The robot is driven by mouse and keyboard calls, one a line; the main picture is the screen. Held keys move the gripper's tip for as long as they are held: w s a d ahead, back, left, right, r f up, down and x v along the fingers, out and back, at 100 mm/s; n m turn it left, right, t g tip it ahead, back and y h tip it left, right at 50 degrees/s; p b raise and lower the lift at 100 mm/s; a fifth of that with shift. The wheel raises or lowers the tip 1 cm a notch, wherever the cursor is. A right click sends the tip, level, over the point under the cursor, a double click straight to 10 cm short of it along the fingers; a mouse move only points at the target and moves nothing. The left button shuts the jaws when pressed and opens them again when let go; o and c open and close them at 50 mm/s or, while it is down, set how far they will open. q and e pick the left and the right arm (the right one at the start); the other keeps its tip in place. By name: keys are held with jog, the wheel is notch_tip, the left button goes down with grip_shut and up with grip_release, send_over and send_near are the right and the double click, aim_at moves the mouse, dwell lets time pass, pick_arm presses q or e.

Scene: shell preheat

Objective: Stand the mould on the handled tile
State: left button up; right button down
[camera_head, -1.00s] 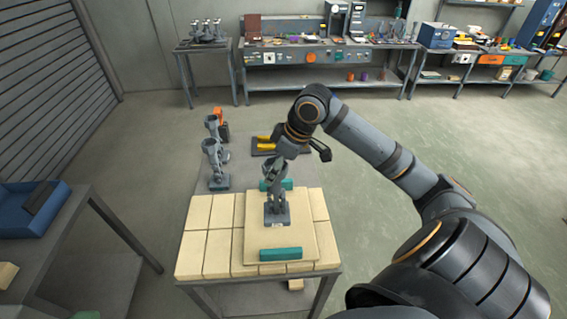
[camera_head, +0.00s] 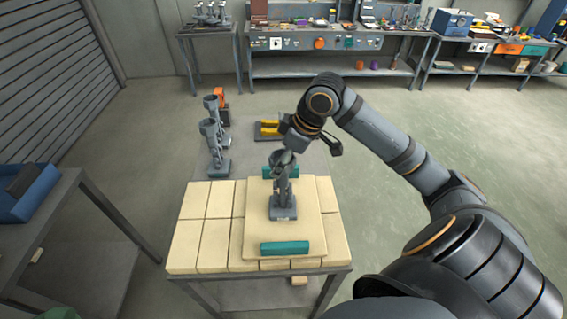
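The handled tile (camera_head: 256,226) is a cream slab with a teal bar handle (camera_head: 284,248) at its near edge and another teal handle (camera_head: 294,172) at its far edge. The grey mould (camera_head: 283,210) is upright over the tile's middle, its flat base appearing to rest on it. My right gripper (camera_head: 283,165) comes down from above and appears shut on the mould's upper part, which it partly hides. My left gripper is not in view.
The tile lies on cream blocks (camera_head: 190,235) on a metal-framed table. Several more grey moulds (camera_head: 217,168) and an orange item (camera_head: 220,105) stand behind left. Yellow pieces (camera_head: 268,127) lie behind the tile. A side table stands at left.

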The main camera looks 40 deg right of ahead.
jog(key=shift+s+a+r, duration=0.1)
jog(key=shift+s+a, duration=0.05)
jog(key=shift+s, duration=0.1)
jog(key=c, duration=0.8)
grip_release()
jog(key=o, duration=0.4)
jog(key=shift+f, duration=0.25)
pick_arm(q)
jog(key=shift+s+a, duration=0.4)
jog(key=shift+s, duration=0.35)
